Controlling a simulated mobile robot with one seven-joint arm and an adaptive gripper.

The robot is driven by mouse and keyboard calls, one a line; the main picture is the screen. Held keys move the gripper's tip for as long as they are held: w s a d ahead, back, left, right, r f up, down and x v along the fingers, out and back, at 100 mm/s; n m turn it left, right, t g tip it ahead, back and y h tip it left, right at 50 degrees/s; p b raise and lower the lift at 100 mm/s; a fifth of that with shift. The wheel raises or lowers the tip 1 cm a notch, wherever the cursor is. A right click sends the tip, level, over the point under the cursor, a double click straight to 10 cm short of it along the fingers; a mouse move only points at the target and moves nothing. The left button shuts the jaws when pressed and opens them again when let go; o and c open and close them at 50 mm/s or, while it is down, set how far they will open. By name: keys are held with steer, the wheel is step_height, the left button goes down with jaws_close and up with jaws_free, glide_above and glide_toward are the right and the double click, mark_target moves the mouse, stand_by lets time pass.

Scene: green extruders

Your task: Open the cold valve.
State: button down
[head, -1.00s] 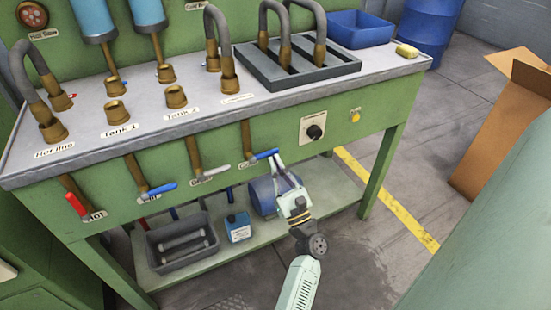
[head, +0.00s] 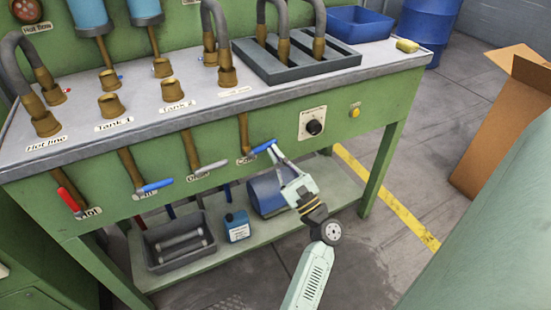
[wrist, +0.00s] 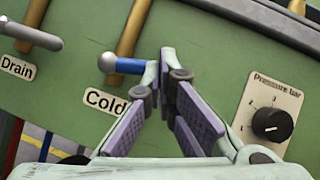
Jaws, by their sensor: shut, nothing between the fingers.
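The cold valve's blue lever (head: 263,147) sits on the green bench front at the end of a brass pipe and points right, about level. In the wrist view the blue lever (wrist: 130,66) shows above the "Cold" label (wrist: 105,101), and its right end is hidden behind a finger. My gripper (head: 276,154) is at the lever's free end. In the wrist view the gripper (wrist: 165,58) has its fingertips together with nothing held between them. The fingertips look very close to the lever's end; I cannot tell whether they touch it.
Left of it are a grey drain lever (head: 210,169), another blue lever (head: 157,186) and a red lever (head: 68,198). A pressure knob (head: 314,127) is to the right. A lower shelf holds a blue cylinder (head: 268,192), a blue can (head: 237,226) and a grey bin (head: 165,262).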

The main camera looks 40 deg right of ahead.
mark_target(266, 144)
steer(key=r+n+g+y, duration=0.1)
steer(key=n+y, duration=0.1)
steer(key=n, duration=0.2)
steer(key=a+r+n+g+y+b, duration=0.1)
steer(key=r+n+g+y, duration=0.1)
steer(key=n, duration=0.2)
steer(key=r+n+g+y, duration=0.1)
steer(key=n+y, duration=0.1)
steer(key=n, duration=0.2)
steer(key=shift+w+a+r+n+g+y+b, duration=0.2)
steer(key=shift+a+r+n+g+y+b, duration=0.05)
steer(key=shift+n+g+y+b, duration=0.15)
steer(key=n+g, duration=0.1)
steer(key=a+n, duration=0.1)
steer(key=n, duration=0.1)
steer(key=shift+w+a+r+g+p, duration=0.1)
steer(key=shift+w+r+g+p, duration=0.05)
steer(key=shift+r+g+p, duration=0.25)
steer(key=shift+f, duration=0.1)
